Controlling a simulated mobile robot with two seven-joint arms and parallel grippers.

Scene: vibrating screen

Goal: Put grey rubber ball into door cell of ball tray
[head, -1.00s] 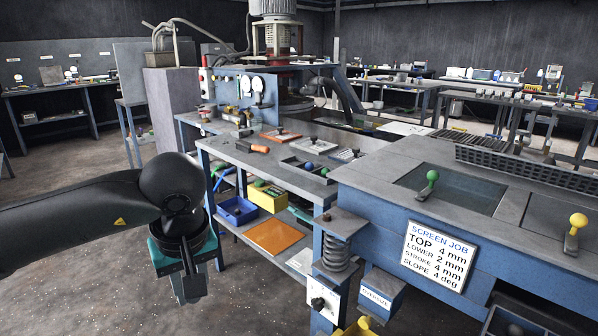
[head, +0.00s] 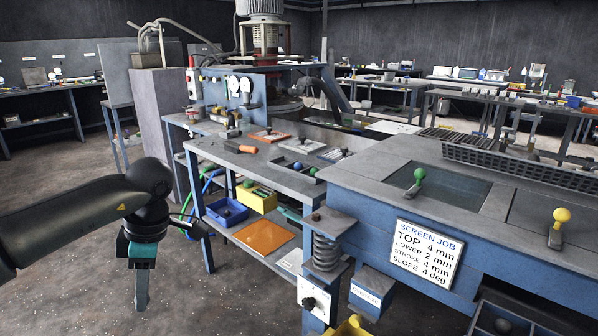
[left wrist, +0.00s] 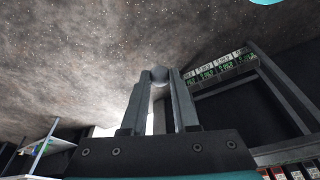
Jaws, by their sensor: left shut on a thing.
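My left gripper (head: 141,304) hangs at the lower left of the head view, fingers down, in front of the workbench and well away from the tray. In the left wrist view its two fingers (left wrist: 160,100) are shut on the grey rubber ball (left wrist: 160,74), held near the fingertips. The ball cannot be made out in the head view. The ball tray (head: 284,167) is a dark tray on the bench top; a blue ball (head: 298,165) and a green ball (head: 313,171) sit in it. Its door cell cannot be told apart at this size. My right gripper is not in view.
The grey bench (head: 215,150) carries flat plates and an orange-handled tool (head: 240,148). A blue bin (head: 227,212), a yellow bin (head: 257,197) and an orange sheet (head: 264,238) are on its lower shelf. The blue screen machine (head: 360,195) stands right. Floor around my gripper is clear.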

